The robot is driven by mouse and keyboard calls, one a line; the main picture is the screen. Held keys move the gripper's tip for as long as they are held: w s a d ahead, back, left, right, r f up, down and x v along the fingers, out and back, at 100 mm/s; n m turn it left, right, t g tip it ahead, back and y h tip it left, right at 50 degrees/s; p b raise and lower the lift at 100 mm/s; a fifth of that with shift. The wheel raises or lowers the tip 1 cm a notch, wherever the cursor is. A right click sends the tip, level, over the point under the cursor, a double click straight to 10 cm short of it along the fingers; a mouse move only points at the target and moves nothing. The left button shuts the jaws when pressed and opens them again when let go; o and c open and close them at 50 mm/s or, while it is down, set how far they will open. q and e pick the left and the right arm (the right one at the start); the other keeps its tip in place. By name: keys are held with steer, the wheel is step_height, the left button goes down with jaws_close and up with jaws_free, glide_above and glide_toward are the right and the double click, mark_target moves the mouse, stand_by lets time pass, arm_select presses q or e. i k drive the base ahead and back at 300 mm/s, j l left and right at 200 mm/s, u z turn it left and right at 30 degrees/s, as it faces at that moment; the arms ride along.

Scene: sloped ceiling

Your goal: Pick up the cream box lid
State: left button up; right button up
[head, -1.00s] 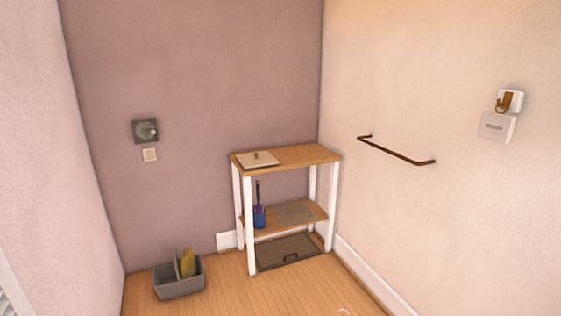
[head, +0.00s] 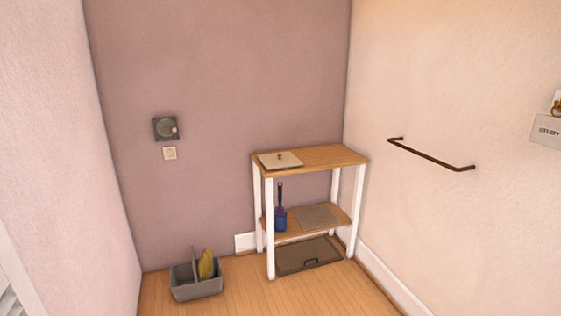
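The cream box lid (head: 280,160) lies flat on the left part of the wooden top of a shelf unit (head: 330,154) in the head view. It is a thin square with a small brown knob in its middle. Neither of my grippers shows in the head view.
The lower shelf holds a blue bottle-like item (head: 280,220) with a dark handle and a flat mat (head: 316,217). A dark hatch (head: 308,256) lies beneath. A grey caddy (head: 197,286) stands on the floor at left. A rail (head: 430,156) is on the right wall. The shelf top's right part is clear.

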mark_target(286, 160)
steer(key=i+l, duration=0.15)
steer(key=i, duration=0.35)
steer(key=i+l, duration=0.15)
steer(key=i, duration=0.35)
steer(key=i+l, duration=0.1)
steer(key=i, duration=0.4)
steer(key=i+l, duration=0.15)
steer(key=i, duration=0.35)
steer(key=u, duration=0.05)
